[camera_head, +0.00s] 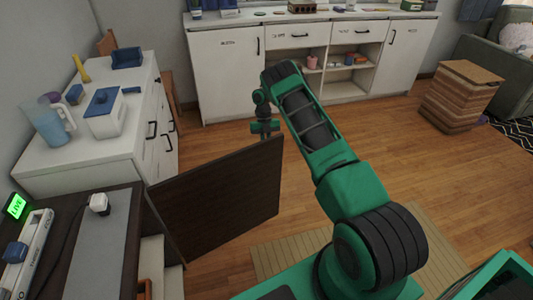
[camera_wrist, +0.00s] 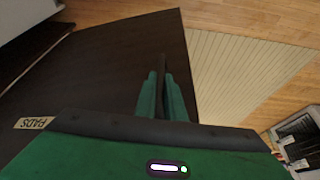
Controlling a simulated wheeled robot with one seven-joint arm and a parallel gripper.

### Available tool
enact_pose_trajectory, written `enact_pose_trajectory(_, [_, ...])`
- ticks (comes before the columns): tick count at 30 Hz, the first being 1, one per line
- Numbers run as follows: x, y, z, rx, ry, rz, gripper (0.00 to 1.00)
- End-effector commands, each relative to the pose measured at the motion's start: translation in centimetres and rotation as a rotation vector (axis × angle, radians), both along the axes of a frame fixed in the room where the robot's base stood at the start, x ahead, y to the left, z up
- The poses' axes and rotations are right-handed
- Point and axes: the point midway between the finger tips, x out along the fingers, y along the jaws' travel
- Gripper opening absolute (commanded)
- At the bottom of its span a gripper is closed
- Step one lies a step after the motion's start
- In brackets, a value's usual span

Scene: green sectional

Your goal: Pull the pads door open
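The pads door (camera_head: 222,198) is a dark brown panel, swung well out from the dark cabinet at the lower left. Its inner face shows in the head view. In the wrist view its outer face (camera_wrist: 100,75) fills the middle, with a PADS label (camera_wrist: 34,123) at the left. A thin dark handle bar (camera_wrist: 162,64) stands between my fingers. My gripper (camera_head: 264,127) is at the far side of the door, near its free upper corner. In the wrist view the green fingers (camera_wrist: 162,88) are closed about the bar; the exact contact is hard to see.
The dark cabinet top (camera_head: 100,235) holds a charger and a power strip. A white cabinet (camera_head: 95,155) with a jug (camera_head: 48,122) stands beyond it. A beige mat (camera_head: 295,252) lies on the floor by the door. Open wood floor (camera_head: 420,165) spreads to the right.

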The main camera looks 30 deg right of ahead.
Motion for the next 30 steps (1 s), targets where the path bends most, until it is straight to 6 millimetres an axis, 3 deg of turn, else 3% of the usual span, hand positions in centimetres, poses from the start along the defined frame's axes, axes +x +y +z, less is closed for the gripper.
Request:
enact_pose_trajectory(1, [0.0, 0.6, -0.1, 0.007, 0.001, 0.006, 0.16])
enact_pose_trajectory(3, [0.0, 0.5, -0.1, 0.006, 0.001, 0.005, 0.28])
enact_pose_trajectory(14, [0.2, 0.1, 0.4, 0.002, 0.001, 0.001, 0.28])
enact_pose_trajectory(30, [3.7, -0.8, 8.2, 0.004, 0.001, -0.001, 0.28])
